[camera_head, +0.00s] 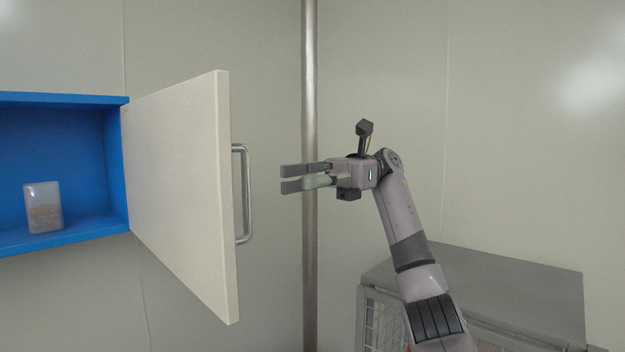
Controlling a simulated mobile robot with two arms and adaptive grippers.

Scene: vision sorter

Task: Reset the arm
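My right gripper (283,178) is raised in the middle of the head view and points left. Its two fingers are apart with nothing between them. It is to the right of the metal handle (246,194) on the cabinet door (182,180), with a visible gap between fingertips and handle. My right arm comes up from the lower right. My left gripper is not in view.
The blue cabinet (90,232) stands open at the left, its pale door swung out. A clear container (43,207) with tan contents sits inside. A vertical metal pole (310,260) stands behind my gripper. A grey-topped cage (500,290) is at the lower right.

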